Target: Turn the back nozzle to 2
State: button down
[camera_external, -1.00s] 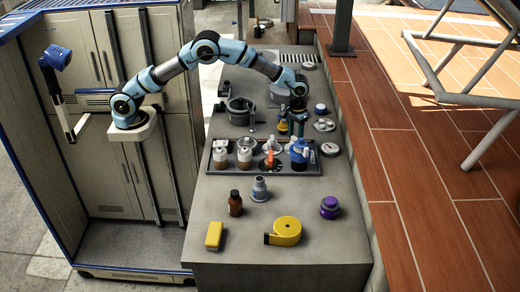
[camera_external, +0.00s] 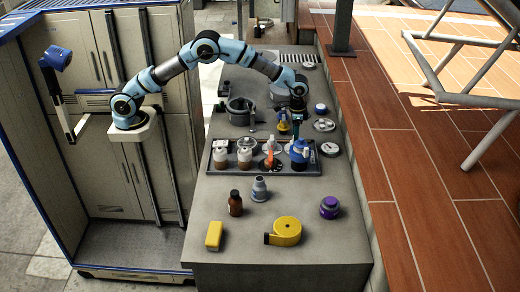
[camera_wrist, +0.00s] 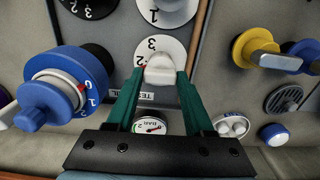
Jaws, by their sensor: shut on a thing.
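A white nozzle (camera_wrist: 160,72) stands on a white dial (camera_wrist: 174,50) with black numerals, 2 and 3 among them, in the wrist view. My gripper (camera_wrist: 161,74) has its green fingers on both sides of this nozzle and is shut on it. The exact number the nozzle points at is hard to tell. In the external view my gripper (camera_external: 297,126) reaches down at the back right of the dark tray (camera_external: 230,173); its fingertips are small there. A blue nozzle (camera_external: 299,153) stands just in front, and an orange nozzle (camera_external: 270,158) is to its left.
A large blue valve (camera_wrist: 55,88) stands close left of my fingers in the wrist view. A yellow valve (camera_wrist: 257,50) and a gauge (camera_wrist: 149,127) are nearby. White-and-brown nozzles (camera_external: 221,158) fill the tray's left.

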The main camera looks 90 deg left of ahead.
dwell(0.4)
jog(key=shift+c, duration=1.4)
grip_release()
notch_tip(320, 180, up, 11)
jog(key=b, duration=0.2)
jog(key=shift+b, duration=0.3)
jog(key=s+f, duration=0.2)
jog(key=s, duration=1)
jog(key=s+d+f+m+t, duration=0.1)
jog(key=s+f, duration=0.2)
jog(key=s, duration=0.9)
jog(key=s+d+f, duration=0.1)
jog(key=s+f, duration=0.2)
jog(key=s, duration=1)
jog(key=shift+t, duration=0.3)
